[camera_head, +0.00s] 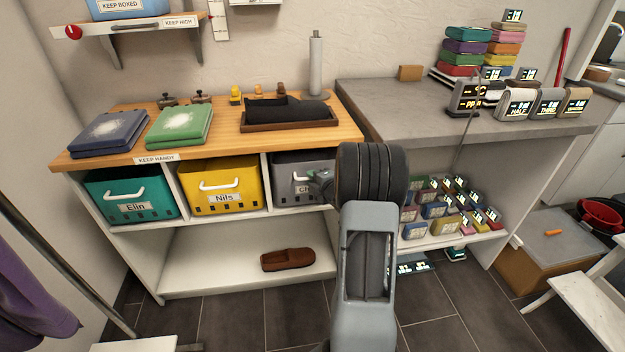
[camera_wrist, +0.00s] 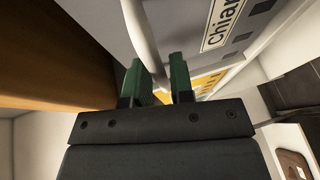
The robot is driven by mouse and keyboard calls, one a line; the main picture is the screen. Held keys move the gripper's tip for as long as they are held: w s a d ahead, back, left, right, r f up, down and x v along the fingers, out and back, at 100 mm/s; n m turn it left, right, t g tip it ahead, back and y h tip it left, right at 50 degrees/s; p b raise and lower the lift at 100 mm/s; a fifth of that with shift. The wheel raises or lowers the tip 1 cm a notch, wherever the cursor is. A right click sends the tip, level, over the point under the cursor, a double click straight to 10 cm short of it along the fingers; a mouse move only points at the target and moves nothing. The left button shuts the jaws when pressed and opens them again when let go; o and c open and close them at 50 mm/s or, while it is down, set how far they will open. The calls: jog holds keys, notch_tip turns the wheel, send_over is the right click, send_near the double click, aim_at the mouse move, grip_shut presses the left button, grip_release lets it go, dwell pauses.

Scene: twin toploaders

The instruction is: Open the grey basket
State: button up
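The grey basket (camera_head: 290,169) sits in the right compartment of the shelf, under the wooden top. Its front faces me, and my arm hides its right part. Its label is partly visible in the wrist view, where the grey front (camera_wrist: 190,25) fills the upper middle. A pale bar handle (camera_wrist: 144,35) runs down from the top edge of that view. My gripper (camera_head: 320,183) is at the basket's front. In the wrist view its green fingers (camera_wrist: 160,82) stand apart, with the handle's lower end between their tips. I cannot tell whether they touch it.
A yellow basket (camera_head: 219,187) and a teal basket (camera_head: 131,193) sit left of the grey one. A brown shoe (camera_head: 288,260) lies on the lower shelf. A dark item in a wooden tray (camera_head: 290,123) stands on the top above.

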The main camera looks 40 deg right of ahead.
jog(key=shift+w, duration=0.35)
grip_shut()
